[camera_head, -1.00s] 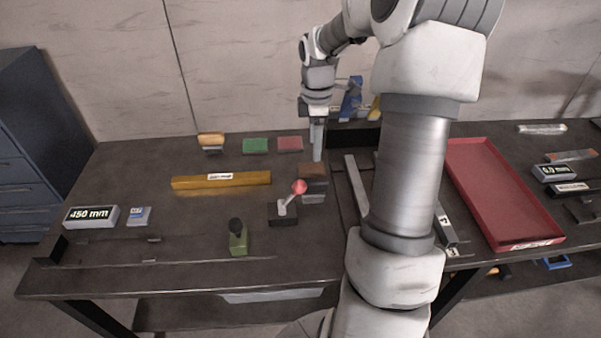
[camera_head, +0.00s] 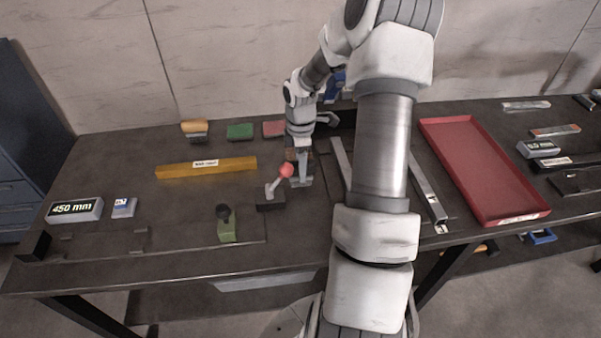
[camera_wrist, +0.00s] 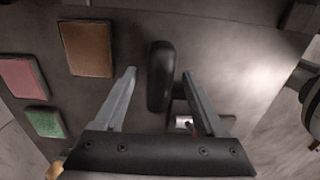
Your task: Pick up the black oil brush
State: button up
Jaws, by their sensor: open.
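The black oil brush (camera_wrist: 160,62) shows in the wrist view as a long, rounded black handle. It lies between the two fingers of my open gripper (camera_wrist: 158,74), lengthwise along them in the picture, with a gap on each side. Its lower parts are hidden in that view. In the head view my gripper (camera_head: 301,182) points down at the middle of the table, just right of the red-knobbed lever, and mostly hides the brush. How far the fingertips reach down beside the handle is hard to tell.
The red-knobbed lever (camera_head: 286,171) stands close left of my gripper. A brown block (camera_wrist: 86,48), a pink-red block (camera_wrist: 22,78) and a green block (camera_wrist: 45,121) lie nearby. A yellow bar (camera_head: 206,168) lies left, a red tray (camera_head: 483,170) right.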

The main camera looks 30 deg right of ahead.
notch_tip(320, 180, down, 4)
jog(key=shift+r, duration=0.35)
grip_shut()
